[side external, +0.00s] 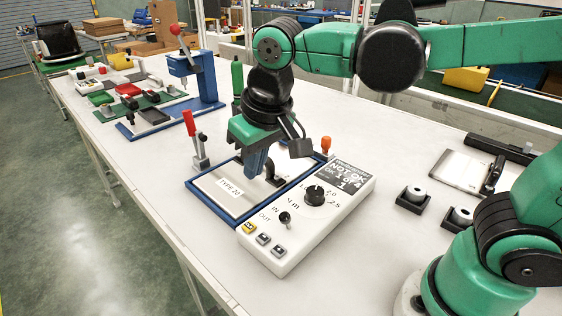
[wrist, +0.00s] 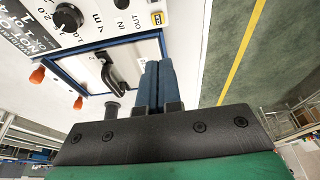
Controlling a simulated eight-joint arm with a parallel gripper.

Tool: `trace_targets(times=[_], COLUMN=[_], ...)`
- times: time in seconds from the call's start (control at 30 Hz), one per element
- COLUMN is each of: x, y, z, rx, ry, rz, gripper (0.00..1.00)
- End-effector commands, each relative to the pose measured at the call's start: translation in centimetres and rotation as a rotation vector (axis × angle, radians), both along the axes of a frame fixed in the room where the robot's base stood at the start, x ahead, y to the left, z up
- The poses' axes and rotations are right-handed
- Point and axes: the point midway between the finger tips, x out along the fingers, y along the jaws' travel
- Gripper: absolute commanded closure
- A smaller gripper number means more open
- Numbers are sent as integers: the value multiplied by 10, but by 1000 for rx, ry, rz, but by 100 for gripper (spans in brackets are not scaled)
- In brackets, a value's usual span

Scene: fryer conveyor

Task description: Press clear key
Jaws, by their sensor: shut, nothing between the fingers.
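A white control box (side external: 310,215) stands on the table with a dark display (side external: 346,177) reading "NOT OK". Its front corner carries a yellow key (side external: 249,229) and two grey keys (side external: 263,239); their labels are too small to read. The yellow key also shows at the top of the wrist view (wrist: 157,18). My gripper (side external: 254,174) is shut and empty, its blue fingers together. It points down over the blue-framed plate marked "TYPE 20", behind and apart from the keys. In the wrist view the fingertips (wrist: 150,66) are beside the plate's black handle.
A red-handled clamp (side external: 195,140) and an orange-tipped one (side external: 326,147) stand by the blue frame (side external: 212,207). Black holders (side external: 411,199) are at right. The table's front left is clear.

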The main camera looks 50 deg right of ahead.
Motion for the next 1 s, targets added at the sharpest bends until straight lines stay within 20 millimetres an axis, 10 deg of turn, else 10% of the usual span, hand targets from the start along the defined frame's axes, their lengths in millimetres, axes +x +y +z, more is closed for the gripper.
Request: trace_targets(times=[0.6,1.0], x=[24,23], y=[0,0], z=[-97,-119], rx=[0,0], ry=[-1,-1], rz=[0,0], gripper=[100,100])
